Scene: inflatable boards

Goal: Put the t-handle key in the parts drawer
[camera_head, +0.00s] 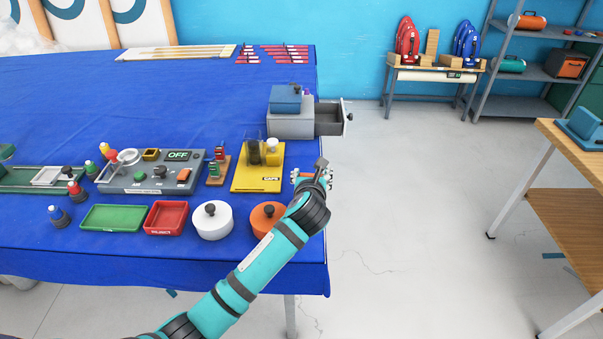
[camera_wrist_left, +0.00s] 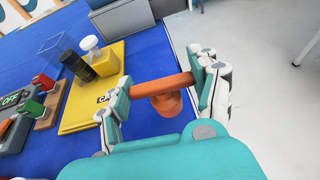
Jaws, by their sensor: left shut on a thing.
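The parts drawer (camera_head: 330,119) is pulled out to the right of a small grey cabinet (camera_head: 290,124) at the table's right edge. My left gripper (camera_head: 313,176) is above the table's right edge, nearer to me than the drawer and apart from it. In the left wrist view its fingers (camera_wrist_left: 165,88) are shut on the orange t-handle key (camera_wrist_left: 160,86), gripping the crossbar by its two ends. A short orange part below the bar shows; the rest of the key is hidden. My right gripper is not in view.
A yellow tray (camera_head: 262,183) with a dark cylinder stands left of my gripper. White (camera_head: 212,222) and orange (camera_head: 264,222) round lidded pots stand at the front. A blue box (camera_head: 286,99) sits on the cabinet. Floor right of the table is clear.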

